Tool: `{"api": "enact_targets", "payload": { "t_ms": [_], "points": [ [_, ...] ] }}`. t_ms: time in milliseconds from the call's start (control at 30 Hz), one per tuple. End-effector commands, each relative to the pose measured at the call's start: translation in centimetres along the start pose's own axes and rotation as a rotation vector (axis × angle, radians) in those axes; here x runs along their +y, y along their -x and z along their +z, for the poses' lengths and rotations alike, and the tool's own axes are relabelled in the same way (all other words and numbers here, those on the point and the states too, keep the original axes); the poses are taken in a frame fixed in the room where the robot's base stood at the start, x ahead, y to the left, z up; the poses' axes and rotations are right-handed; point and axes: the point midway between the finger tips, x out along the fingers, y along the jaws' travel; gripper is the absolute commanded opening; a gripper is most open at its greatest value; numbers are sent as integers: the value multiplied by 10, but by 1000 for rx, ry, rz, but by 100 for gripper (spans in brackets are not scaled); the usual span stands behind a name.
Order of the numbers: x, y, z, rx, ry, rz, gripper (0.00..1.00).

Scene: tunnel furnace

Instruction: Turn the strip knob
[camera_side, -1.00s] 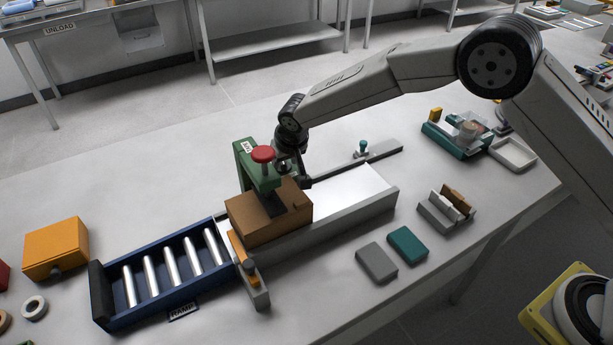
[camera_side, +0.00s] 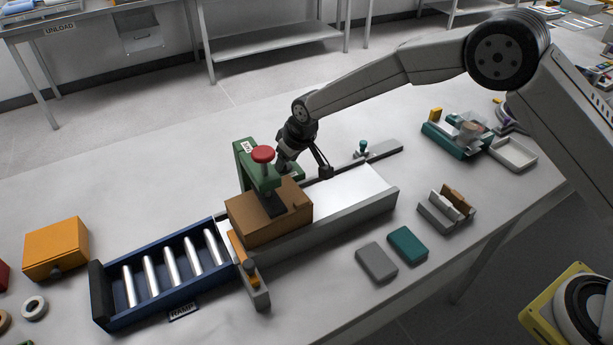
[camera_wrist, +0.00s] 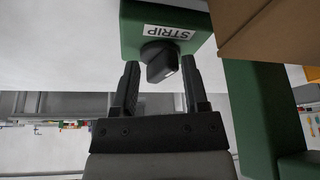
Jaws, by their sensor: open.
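The strip knob (camera_wrist: 162,60) is a dark grey round knob with a raised grip bar. It sits on a green block (camera_wrist: 133,32) with a STRIP label, in the wrist view. My gripper (camera_wrist: 160,72) is open, with one finger on each side of the knob; gaps seem to show between fingers and knob. In the side view my gripper (camera_side: 281,162) is tilted, close behind the green stand (camera_side: 244,161). The knob is hidden there.
A brown carton (camera_side: 262,225) sits on the conveyor bed under the red-topped press (camera_side: 263,154); it also shows close to the right in the wrist view (camera_wrist: 270,30). A blue roller ramp (camera_side: 155,310) is at left. Grey and teal blocks lie in front.

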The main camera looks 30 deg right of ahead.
Motion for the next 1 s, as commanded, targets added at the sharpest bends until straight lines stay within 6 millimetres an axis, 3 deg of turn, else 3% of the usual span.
{"api": "enact_targets", "payload": {
  "t_ms": [1000],
  "points": [
    [8,-1,-2,0,364,-151,57]
  ]
}}
